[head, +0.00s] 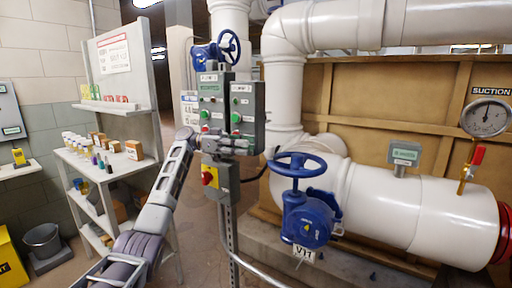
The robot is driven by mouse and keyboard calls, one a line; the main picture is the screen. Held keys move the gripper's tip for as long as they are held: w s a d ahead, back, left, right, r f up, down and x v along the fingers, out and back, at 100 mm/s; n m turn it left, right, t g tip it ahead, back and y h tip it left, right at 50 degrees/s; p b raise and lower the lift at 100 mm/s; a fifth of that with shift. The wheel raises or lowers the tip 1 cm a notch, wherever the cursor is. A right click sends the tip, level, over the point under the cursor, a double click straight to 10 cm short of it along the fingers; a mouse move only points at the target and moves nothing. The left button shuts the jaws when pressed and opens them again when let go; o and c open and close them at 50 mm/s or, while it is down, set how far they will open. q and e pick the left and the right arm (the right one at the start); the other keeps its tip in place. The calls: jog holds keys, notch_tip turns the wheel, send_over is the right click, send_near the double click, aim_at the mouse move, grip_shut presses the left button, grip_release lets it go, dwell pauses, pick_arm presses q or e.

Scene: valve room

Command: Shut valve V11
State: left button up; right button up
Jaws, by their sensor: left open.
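Valve V11 is a blue valve with a blue handwheel (297,165) on top and a blue gear body (309,218) below. Its white tag (303,254) hangs under the body and appears to read V11. The handwheel lies roughly level in front of the white pipes. My left gripper (245,144) is open and empty. It is left of the handwheel and slightly higher in the picture, in front of the grey control boxes, and appears apart from the wheel. My right gripper is not in view.
Grey control boxes (211,95) with buttons stand on a post left of the valve, above a red stop button (208,177). A large white pipe (428,208) runs right with a gauge (486,118). A second blue handwheel (229,47) is behind. Shelves (110,170) stand left.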

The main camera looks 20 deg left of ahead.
pick_arm(q)
jog(key=shift+s+a, duration=0.2)
jog(key=shift+a, duration=1.3)
